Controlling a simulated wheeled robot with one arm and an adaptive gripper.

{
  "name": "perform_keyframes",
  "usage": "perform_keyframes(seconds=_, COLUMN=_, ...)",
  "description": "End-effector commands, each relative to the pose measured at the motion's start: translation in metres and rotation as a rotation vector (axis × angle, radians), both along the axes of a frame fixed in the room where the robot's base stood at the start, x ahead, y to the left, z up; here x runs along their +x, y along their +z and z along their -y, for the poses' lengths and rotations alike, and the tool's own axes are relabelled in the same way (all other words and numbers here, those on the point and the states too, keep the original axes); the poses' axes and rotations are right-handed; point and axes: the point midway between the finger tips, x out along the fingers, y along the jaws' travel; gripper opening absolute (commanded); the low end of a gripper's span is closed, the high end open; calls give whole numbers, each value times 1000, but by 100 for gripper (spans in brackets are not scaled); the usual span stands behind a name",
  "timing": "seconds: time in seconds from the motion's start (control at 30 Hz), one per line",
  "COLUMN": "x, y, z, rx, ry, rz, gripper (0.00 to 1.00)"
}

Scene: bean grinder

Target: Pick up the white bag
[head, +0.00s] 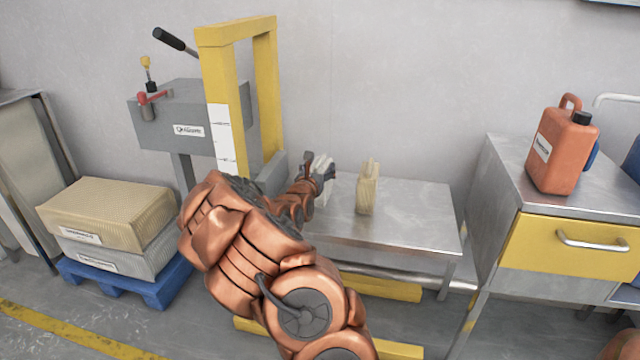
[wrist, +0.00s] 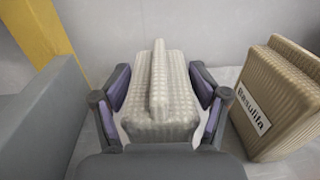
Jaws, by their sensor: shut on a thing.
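The white bag (wrist: 161,92) is upright between the two fingers of my gripper (wrist: 161,98) in the wrist view, a pale ribbed bag with a raised seam along its top. The fingers press on its two sides. In the head view the white bag (head: 322,168) shows only in part, at the left end of the metal table, mostly hidden by my gripper (head: 326,176). I cannot tell whether its base touches the table.
A tan bag labelled "Basulifa" (wrist: 262,110) stands just right of the white bag. It also shows on the metal table (head: 410,215) in the head view. A yellow frame (head: 270,90) and grey machine stand left. An orange canister (head: 560,150) is far right.

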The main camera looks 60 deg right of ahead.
Motion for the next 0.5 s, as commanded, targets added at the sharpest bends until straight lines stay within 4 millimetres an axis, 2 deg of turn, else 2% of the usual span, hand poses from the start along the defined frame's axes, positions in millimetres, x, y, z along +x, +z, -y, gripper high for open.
perform_keyframes(seconds=0.03, x=0, y=0, z=0, rx=0, ry=0, rz=0, gripper=11)
perform_keyframes(seconds=0.17, x=0, y=0, z=0, rx=0, ry=0, rz=0, gripper=0)
perform_keyframes(seconds=0.5, x=0, y=0, z=0, rx=0, ry=0, rz=0, gripper=0)
